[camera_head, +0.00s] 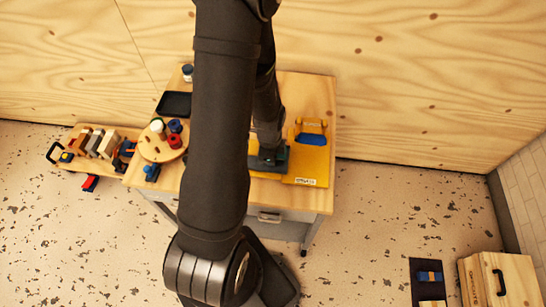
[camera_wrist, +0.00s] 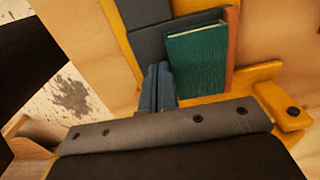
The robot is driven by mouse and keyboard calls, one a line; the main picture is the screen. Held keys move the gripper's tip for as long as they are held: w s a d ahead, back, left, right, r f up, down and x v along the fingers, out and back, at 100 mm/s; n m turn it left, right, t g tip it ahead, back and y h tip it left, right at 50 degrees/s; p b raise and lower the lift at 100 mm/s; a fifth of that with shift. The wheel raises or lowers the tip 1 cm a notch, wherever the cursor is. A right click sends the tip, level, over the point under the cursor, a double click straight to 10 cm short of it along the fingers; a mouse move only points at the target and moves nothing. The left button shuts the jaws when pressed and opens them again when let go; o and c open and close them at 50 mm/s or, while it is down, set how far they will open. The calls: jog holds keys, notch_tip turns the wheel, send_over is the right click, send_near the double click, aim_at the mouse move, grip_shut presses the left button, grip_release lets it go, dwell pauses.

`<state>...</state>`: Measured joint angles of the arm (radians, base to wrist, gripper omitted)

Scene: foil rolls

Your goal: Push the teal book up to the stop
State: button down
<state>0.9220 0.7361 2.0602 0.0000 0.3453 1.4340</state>
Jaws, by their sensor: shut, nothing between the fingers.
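The teal book (camera_wrist: 197,58) lies in the wrist view, just right of and beyond my fingers. A thin orange-brown strip (camera_wrist: 232,45) runs along its right side. My gripper (camera_wrist: 158,72) is shut and empty, with its blue-grey fingertips close to the book's left edge. I cannot tell whether they touch it. A yellow board (camera_wrist: 256,74) lies under and around the book, with a raised-looking bar at the right. I cannot tell which part is the stop. In the head view my gripper (camera_head: 268,160) is over the yellow board (camera_head: 308,165); the book is not clearly seen there.
Dark grey blocks or panels (camera_wrist: 150,38) lie left of the book. In the head view, a blue piece (camera_head: 311,139) sits on the yellow board. A round wooden tray (camera_head: 150,153) with small items and a black tray (camera_head: 174,104) stand left of my arm.

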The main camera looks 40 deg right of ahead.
jog(key=shift+s+a, duration=0.3)
jog(key=shift+s, duration=0.05)
notch_tip(320, 180, up, 8)
dwell(0.6)
jog(key=shift+f, duration=4)
jog(key=shift+w+d, duration=0.2)
